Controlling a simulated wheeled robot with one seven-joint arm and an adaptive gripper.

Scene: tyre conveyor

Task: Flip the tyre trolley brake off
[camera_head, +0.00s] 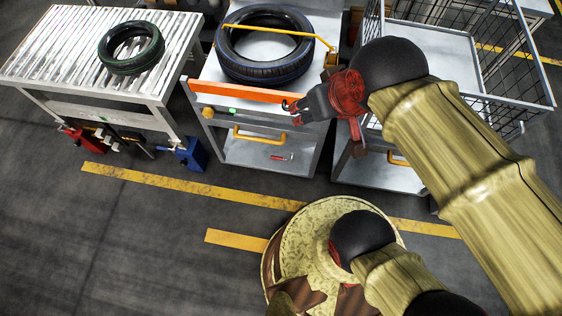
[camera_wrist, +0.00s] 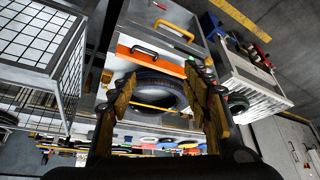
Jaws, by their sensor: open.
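The tyre trolley (camera_head: 262,148) stands in the middle of the head view, with a black tyre (camera_head: 265,45) on top. I cannot tell which part is the brake. My gripper (camera_head: 290,110) is open and empty near the strip's right end. The wrist view shows the tyre (camera_wrist: 155,92) between its fingers (camera_wrist: 168,98).
A roller conveyor (camera_head: 60,50) with a green-marked tyre (camera_head: 131,47) stands left. A wire-basket cart (camera_head: 470,60) stands close on the right. The trolley has a yellow handle (camera_head: 262,135) and a red-handled item (camera_head: 281,157) lower down.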

